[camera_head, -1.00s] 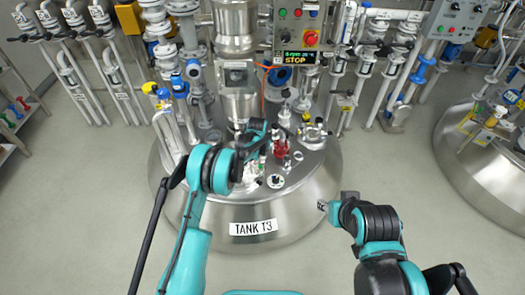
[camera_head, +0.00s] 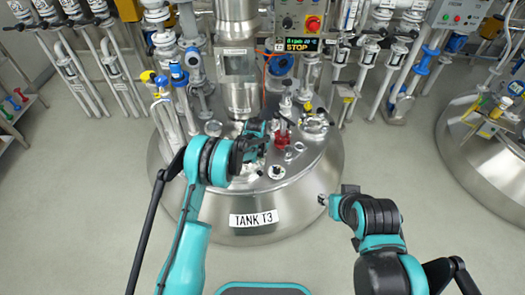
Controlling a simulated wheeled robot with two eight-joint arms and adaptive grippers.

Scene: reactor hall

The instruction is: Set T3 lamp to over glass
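Tank T3 (camera_head: 300,205), a steel vessel with a "TANK T3" label (camera_head: 254,218), stands in the middle. Its lid carries several fittings: a red one (camera_head: 283,139), a small round port with a dark centre (camera_head: 276,172), and a yellow-topped one (camera_head: 307,112). I cannot tell which fitting is the lamp or which is the glass. My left gripper (camera_head: 262,137) is low over the lid, just left of the red fitting. Its fingers are too small and covered to read, and my forearm hides part of the lid. My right gripper (camera_head: 323,200) is off the lid, by the tank's right front side.
A control box (camera_head: 299,20) with a display reading "STOP" is behind the lid. A thick steel column (camera_head: 237,70) rises from the lid's back. Pipes and valves line the back. Another tank (camera_head: 470,165) stands at right. The floor left of T3 is clear.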

